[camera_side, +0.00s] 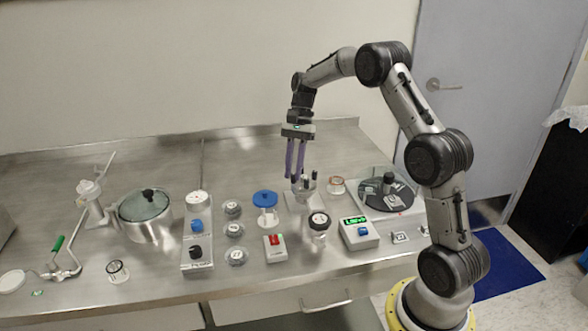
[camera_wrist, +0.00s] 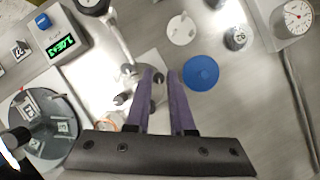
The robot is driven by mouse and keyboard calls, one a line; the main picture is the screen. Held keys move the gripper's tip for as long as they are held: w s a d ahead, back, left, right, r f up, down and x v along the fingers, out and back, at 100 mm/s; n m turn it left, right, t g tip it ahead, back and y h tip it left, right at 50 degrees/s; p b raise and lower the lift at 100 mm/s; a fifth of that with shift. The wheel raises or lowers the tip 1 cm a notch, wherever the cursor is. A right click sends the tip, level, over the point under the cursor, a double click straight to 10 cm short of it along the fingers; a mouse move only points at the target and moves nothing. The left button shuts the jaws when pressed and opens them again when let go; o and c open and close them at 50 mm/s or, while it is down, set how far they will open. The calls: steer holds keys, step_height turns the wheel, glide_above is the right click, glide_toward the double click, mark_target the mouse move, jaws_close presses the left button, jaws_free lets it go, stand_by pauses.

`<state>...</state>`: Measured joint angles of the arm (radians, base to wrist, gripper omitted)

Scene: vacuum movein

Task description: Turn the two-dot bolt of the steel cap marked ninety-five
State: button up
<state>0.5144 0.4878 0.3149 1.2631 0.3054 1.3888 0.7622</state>
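My gripper (camera_side: 294,180) points down over the middle of the bench, with two purple fingers apart and nothing seen between them. In the wrist view its fingertips (camera_wrist: 160,72) are over or beside a metal fitting (camera_wrist: 139,88) with several dark upright knobs, on a pale square plate (camera_wrist: 112,82). The fitting also shows in the side view (camera_side: 306,190), just below the fingertips. I cannot tell whether they touch. Small round steel caps (camera_side: 232,208) stand in a column left of it. One shows in the wrist view (camera_wrist: 237,39). I cannot make out a ninety-five or bolt dots.
A blue disc (camera_side: 265,198) stands left of the fingers. A box with a green display (camera_side: 359,232), a dark turntable (camera_side: 400,200) and a small copper-rimmed jar (camera_side: 337,184) are to the right. A lidded pot (camera_side: 146,226) is at left. The bench behind is clear.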

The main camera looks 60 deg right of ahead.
steer(key=o, duration=0.4)
steer(key=shift+c, duration=0.2)
steer(key=v, duration=1.3)
steer(key=shift+d+r, duration=0.2)
steer(key=shift+r, duration=0.15)
